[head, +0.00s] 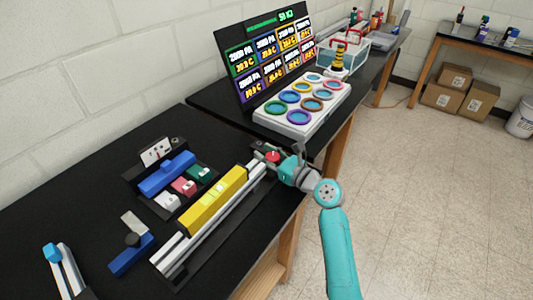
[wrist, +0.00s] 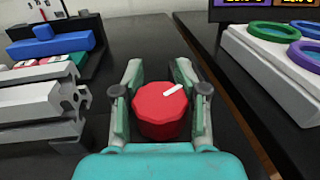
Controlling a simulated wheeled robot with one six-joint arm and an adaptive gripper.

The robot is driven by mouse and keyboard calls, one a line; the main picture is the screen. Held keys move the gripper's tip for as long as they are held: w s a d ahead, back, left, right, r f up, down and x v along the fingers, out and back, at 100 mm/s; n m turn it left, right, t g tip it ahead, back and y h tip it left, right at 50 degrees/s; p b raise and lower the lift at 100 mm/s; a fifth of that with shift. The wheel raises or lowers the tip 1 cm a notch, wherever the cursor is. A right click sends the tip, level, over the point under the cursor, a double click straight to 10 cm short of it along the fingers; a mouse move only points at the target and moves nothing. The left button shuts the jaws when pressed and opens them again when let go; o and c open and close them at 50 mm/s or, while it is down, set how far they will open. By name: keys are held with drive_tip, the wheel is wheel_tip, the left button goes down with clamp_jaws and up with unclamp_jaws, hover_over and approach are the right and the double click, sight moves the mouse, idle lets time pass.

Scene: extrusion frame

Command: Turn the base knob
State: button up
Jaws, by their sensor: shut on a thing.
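The base knob (wrist: 160,108) is red and faceted, with a white pointer mark on its top that slants up to the right in the wrist view. In the head view the red knob (head: 272,156) shows at the far end of the extrusion frame, partly hidden by my gripper. My gripper (wrist: 159,103) has one finger on each side of the knob and is shut on it. My gripper also shows in the head view (head: 284,164), reaching in from the right.
Silver extrusion rails (wrist: 45,115) lie just left of the knob. A yellow block (head: 215,200) sits along the rails. A white tray with coloured rings (head: 300,125) stands to the right, before a display screen (head: 265,50). Bare black table lies between.

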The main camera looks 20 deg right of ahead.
drive_tip(key=shift+s+n+g+y, duration=0.1)
drive_tip(key=shift+n+g+y, duration=0.45)
drive_tip(key=shift+y, duration=0.25)
drive_tip(key=n+g+y, duration=0.4)
drive_tip(key=g, duration=0.1)
drive_tip(key=shift+s+a+n+y, duration=0.3)
drive_tip(key=shift+n+y, duration=0.05)
drive_tip(key=shift+y, duration=0.05)
drive_tip(key=n+g+y, duration=0.1)
drive_tip(key=n+g, duration=0.1)
drive_tip(key=g, duration=0.1)
drive_tip(key=s+n+g+y, duration=0.1)
drive_tip(key=n+g, duration=0.1)
drive_tip(key=g, duration=0.1)
drive_tip(key=shift+a, duration=0.15)
drive_tip(key=shift+c, duration=0.2)
drive_tip(key=shift+n+g+y, duration=0.3)
drive_tip(key=shift+g, duration=0.15)
drive_tip(key=shift+o, duration=0.3)
drive_tip(key=o, duration=0.9)
drive_tip(key=shift+c, duration=0.2)
drive_tip(key=shift+g, duration=0.3)
drive_tip(key=d, duration=0.4)
drive_tip(key=s+d, duration=0.1)
drive_tip(key=d, duration=0.7)
drive_tip(key=shift+s, duration=0.3)
